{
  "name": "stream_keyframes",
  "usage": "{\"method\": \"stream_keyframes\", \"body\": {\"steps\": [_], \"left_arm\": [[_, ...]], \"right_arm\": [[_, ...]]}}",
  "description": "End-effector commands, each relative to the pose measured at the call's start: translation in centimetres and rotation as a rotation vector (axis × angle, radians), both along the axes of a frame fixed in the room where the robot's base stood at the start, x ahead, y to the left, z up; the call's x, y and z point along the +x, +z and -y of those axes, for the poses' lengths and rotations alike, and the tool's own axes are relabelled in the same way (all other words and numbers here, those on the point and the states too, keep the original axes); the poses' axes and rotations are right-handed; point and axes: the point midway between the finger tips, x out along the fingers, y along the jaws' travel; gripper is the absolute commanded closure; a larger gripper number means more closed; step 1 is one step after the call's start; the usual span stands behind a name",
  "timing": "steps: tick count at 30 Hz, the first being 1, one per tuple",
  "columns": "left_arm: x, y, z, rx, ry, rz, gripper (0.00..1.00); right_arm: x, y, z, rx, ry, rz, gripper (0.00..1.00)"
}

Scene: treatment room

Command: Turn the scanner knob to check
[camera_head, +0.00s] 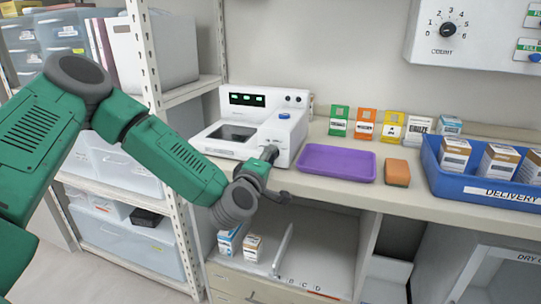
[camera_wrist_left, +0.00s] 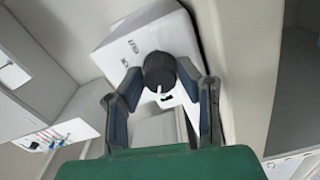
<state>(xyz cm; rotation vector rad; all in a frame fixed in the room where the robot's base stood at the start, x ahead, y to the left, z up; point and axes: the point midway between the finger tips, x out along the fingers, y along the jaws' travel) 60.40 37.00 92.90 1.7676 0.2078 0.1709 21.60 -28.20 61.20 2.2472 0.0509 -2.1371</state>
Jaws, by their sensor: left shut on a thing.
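The white scanner (camera_head: 247,122) stands on the counter, with a small green-lit display, a dark window and a blue button on it. Its dark round knob (camera_wrist_left: 158,72) shows in the left wrist view, on a white face with small lettering. The knob's white pointer aims downward in that picture, close to a small green mark. My left gripper (camera_head: 270,160) is at the scanner's right side; in the left wrist view its two fingers (camera_wrist_left: 160,88) are closed on the knob from either side. The arm hides part of the scanner's side in the head view. My right gripper is not in view.
A purple tray (camera_head: 337,163), an orange-brown block (camera_head: 397,172) and several coloured cards stand right of the scanner. A blue delivery crate (camera_head: 485,187) holds boxes. A wall panel (camera_head: 475,35) has a numbered dial. A white shelf rack (camera_head: 150,60) is at left.

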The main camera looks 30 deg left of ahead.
Motion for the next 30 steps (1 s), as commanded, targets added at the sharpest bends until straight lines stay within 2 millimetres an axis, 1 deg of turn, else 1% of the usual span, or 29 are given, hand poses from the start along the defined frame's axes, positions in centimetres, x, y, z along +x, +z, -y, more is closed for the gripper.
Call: {"method": "stream_keyframes", "body": {"steps": [1, 9, 30], "left_arm": [[-0.1, 0.0, -0.2, 0.041, 0.004, -0.016, 0.99], [0.0, 0.1, -0.2, 0.291, 0.005, -0.075, 0.99], [-0.1, 0.1, -0.1, 0.935, 0.004, -0.227, 0.99]], "right_arm": [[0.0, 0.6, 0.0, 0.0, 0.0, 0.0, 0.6], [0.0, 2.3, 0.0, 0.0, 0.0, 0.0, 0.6], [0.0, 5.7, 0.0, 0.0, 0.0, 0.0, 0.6]]}}
